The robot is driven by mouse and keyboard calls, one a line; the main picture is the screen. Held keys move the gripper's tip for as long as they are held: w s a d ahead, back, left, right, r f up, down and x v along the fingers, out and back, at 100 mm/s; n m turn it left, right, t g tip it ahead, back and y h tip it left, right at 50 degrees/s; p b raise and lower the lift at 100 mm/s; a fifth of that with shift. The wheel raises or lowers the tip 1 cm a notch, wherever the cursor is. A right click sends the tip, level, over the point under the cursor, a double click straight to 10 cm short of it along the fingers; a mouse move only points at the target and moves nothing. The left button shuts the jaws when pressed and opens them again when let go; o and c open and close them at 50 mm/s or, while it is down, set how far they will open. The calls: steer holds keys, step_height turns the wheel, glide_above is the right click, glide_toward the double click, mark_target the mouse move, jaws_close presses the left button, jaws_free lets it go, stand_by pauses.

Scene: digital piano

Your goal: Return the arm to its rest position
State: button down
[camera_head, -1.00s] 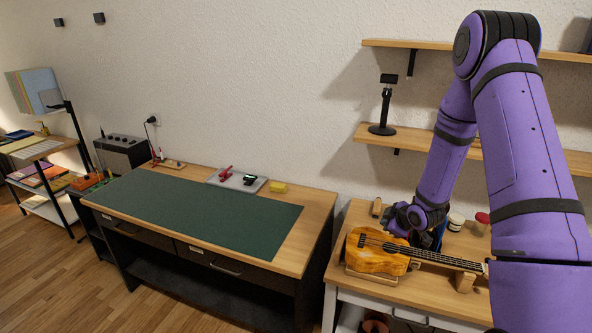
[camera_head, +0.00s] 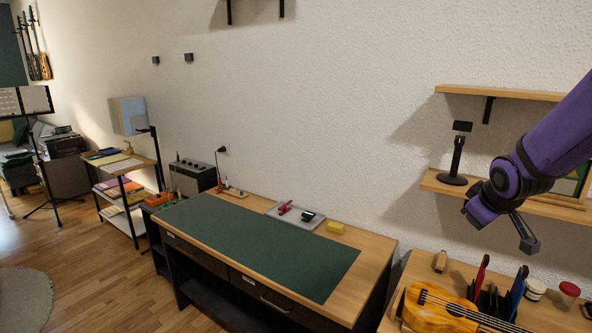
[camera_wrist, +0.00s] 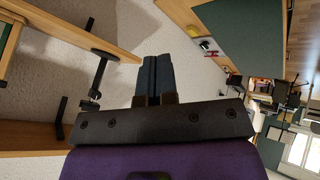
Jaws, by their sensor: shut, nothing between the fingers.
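My gripper (camera_head: 527,242) hangs at the right of the head view, on the end of my purple arm, in front of the wall and lower shelf. It is above the right-hand workbench and apart from the ukulele (camera_head: 430,312). In the wrist view my gripper (camera_wrist: 151,72) shows two dark fingers pressed together, with nothing between them. The ukulele lies on the bench at the bottom right, partly cut off by the frame edge.
The lower wall shelf (camera_head: 437,183) with a black stand (camera_head: 456,155) is close to my arm. A tool holder (camera_head: 490,300) and jars (camera_head: 535,288) stand behind the ukulele. The green-matted desk (camera_head: 270,245) is left, with open floor (camera_head: 110,275) beyond.

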steer(key=s+a+r+m+g, duration=0.1)
steer(key=s+a+r, duration=0.3)
steer(key=s, duration=0.9)
steer(key=s+a+r+m+g+y, duration=0.1)
steer(key=s+a+r+m, duration=0.3)
steer(key=s+r, duration=0.4)
steer(key=s+a, duration=0.1)
steer(key=s, duration=0.3)
steer(key=shift+s+a+y, duration=0.3)
steer(key=shift+s, duration=0.05)
